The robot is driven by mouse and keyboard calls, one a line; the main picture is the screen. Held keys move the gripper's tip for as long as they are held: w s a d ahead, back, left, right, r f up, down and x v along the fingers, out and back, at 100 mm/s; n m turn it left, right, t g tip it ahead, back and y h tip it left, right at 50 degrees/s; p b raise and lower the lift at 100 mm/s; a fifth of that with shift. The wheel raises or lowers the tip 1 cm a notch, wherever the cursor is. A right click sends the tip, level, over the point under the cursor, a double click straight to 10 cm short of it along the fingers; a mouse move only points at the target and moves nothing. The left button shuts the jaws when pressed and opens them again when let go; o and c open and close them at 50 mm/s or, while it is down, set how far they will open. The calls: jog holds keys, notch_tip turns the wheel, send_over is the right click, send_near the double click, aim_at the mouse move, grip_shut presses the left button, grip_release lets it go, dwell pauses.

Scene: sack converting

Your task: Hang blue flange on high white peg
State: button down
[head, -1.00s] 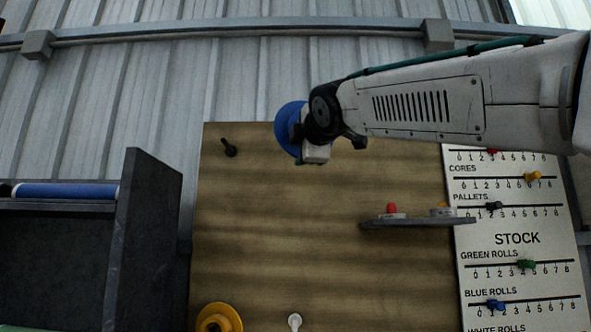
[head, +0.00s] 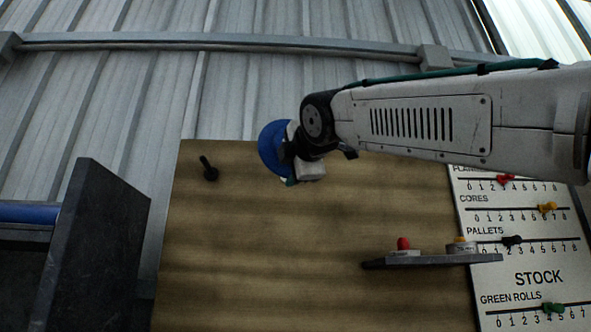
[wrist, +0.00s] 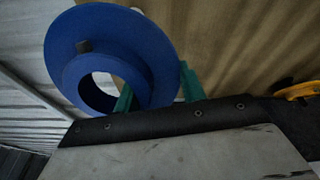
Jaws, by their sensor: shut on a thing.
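The blue flange (head: 272,148) is held at the end of my arm, in front of the board's top edge in the head view. In the wrist view the blue flange (wrist: 72,52) shows as a wide disc with a round hole and a small dark block on its face. My gripper (wrist: 157,93) is shut on its rim or hub, with green fingers on either side; the exact contact is partly hidden. The high white peg cannot be made out for sure; my arm and the flange cover part of the board's top. The board (head: 260,260) is brown wood.
A black peg (head: 208,170) stands out at the board's upper left. A small grey shelf (head: 430,261) with red- and yellow-topped items is at right, beside the white stock chart (head: 540,278). A dark cabinet (head: 95,240) stands at left. A yellow thing (wrist: 298,90) shows in the wrist view.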

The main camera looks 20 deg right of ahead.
jog(key=shift+w+a+r, duration=0.1)
jog(key=shift+w+a, duration=0.05)
jog(key=shift+w, duration=0.05)
jog(key=shift+w+d+f, duration=0.25)
jog(key=shift+w+d, duration=0.5)
jog(key=shift+w, duration=1.25)
jog(key=shift+w+d+f, duration=0.3)
jog(key=shift+w+d, duration=0.4)
jog(key=shift+w, duration=1.35)
jog(key=shift+w+d+f, duration=0.25)
jog(key=shift+w+d, duration=0.5)
jog(key=shift+w, duration=1.25)
